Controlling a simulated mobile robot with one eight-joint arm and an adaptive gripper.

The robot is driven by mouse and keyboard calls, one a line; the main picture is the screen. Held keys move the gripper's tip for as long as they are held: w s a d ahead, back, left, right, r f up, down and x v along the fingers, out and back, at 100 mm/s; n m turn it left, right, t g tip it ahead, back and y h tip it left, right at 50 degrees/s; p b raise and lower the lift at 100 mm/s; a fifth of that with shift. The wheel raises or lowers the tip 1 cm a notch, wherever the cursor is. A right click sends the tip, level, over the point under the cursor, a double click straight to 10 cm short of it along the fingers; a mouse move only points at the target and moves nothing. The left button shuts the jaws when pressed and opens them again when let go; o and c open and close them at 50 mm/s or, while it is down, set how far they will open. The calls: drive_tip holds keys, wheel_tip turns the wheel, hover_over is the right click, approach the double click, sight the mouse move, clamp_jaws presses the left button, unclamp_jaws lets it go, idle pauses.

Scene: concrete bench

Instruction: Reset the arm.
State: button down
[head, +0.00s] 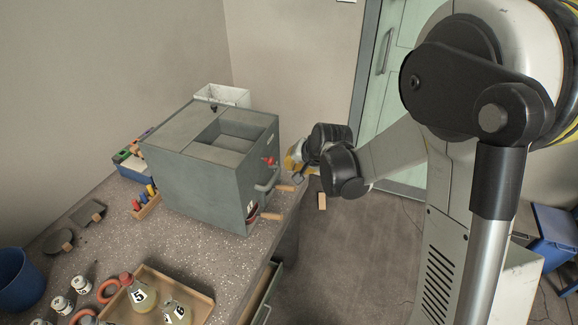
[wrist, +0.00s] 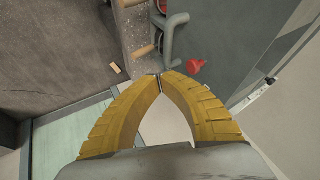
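My arm reaches in from the right in the head view, and my gripper (head: 291,162) is beside the right side of the grey box. Part of it is hidden behind my own wrist. In the wrist view the two yellow fingers of my gripper (wrist: 160,77) meet at their tips, with nothing between them. The grey box (head: 190,170) stands on the bench, and its curved handle (head: 268,180) and red knob (head: 270,161) are close to my gripper. The handle (wrist: 172,38) and red knob (wrist: 195,66) also show just beyond the fingertips.
Wooden pegs (head: 285,188) stick out past the bench edge. A tray (head: 200,302) with flasks, white jars (head: 60,304) and a blue bin (head: 18,280) occupy the near bench. A drawer (head: 268,295) is open below. A wooden block (head: 321,201) lies on the otherwise clear floor.

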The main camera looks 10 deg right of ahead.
drive_tip(key=s+r+n, duration=0.2)
drive_tip(key=s+r, duration=1)
drive_tip(key=s, duration=0.2)
drive_tip(key=s+d+n+h, duration=0.1)
drive_tip(key=s+n+h, duration=0.1)
drive_tip(key=s, duration=1.2)
drive_tip(key=shift+d+r+n, duration=0.2)
drive_tip(key=shift+r+n, duration=0.2)
drive_tip(key=shift+n, duration=0.5)
